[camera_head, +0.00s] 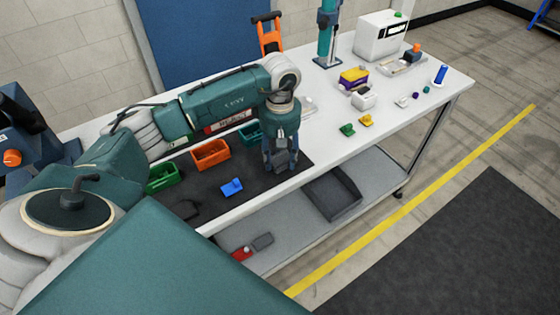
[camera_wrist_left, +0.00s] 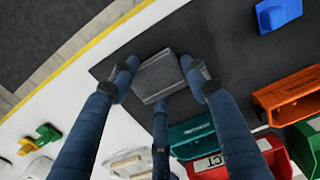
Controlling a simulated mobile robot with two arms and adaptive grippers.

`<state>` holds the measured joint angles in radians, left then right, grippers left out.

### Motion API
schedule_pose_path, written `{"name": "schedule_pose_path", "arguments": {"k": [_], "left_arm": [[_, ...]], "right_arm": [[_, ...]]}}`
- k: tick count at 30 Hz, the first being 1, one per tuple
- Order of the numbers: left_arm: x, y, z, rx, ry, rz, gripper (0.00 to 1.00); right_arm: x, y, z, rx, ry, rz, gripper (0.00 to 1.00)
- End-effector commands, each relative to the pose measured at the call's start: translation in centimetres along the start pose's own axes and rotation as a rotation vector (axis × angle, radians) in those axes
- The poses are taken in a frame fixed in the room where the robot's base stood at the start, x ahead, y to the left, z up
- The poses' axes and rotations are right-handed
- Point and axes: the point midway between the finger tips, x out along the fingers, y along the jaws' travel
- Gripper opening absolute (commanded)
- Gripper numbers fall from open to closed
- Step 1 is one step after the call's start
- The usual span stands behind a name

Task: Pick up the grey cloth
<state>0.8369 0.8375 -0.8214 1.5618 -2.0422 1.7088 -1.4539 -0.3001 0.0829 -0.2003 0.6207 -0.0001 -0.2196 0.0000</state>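A grey, flat, folded-looking piece that I take for the grey cloth (camera_wrist_left: 158,72) lies on the dark mat (camera_wrist_left: 240,65) in the left wrist view. My left gripper (camera_wrist_left: 160,85) has its fingers spread around it, with the piece showing between the fingertips. Whether any fingertip touches it is not clear. In the head view my left gripper (camera_head: 281,166) points down over the right part of the mat, and the cloth is hidden behind its fingers there. My right gripper is not in view.
Green (camera_head: 162,177), orange (camera_head: 211,153) and teal (camera_head: 250,133) bins stand along the mat's back. A blue part (camera_head: 231,187) lies left of the gripper. Yellow (camera_head: 366,120) and green (camera_head: 347,130) parts lie to the right. A dark tray (camera_head: 332,195) sits on the lower shelf.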

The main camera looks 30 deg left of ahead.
Motion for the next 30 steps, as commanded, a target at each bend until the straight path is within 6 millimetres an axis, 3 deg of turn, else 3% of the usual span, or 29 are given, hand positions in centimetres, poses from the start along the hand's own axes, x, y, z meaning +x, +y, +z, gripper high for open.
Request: {"name": "schedule_pose_path", "arguments": {"k": [10,16,20,27,30], "left_arm": [[-0.2,0.0,0.0,0.000,0.001,0.001,0.22],[-2.0,0.1,-0.1,-0.002,0.002,0.004,0.22],[-4.5,0.2,-0.1,0.000,0.003,0.007,0.22],[-11.9,0.2,-0.1,0.001,0.003,0.009,0.22],[-15.0,0.1,-0.1,-0.002,0.004,0.007,0.22]], "right_arm": [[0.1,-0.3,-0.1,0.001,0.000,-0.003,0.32],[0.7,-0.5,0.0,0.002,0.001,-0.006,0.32],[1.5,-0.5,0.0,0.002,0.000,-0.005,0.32],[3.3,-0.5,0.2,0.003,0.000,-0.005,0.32],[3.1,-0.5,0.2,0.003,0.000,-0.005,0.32]]}}
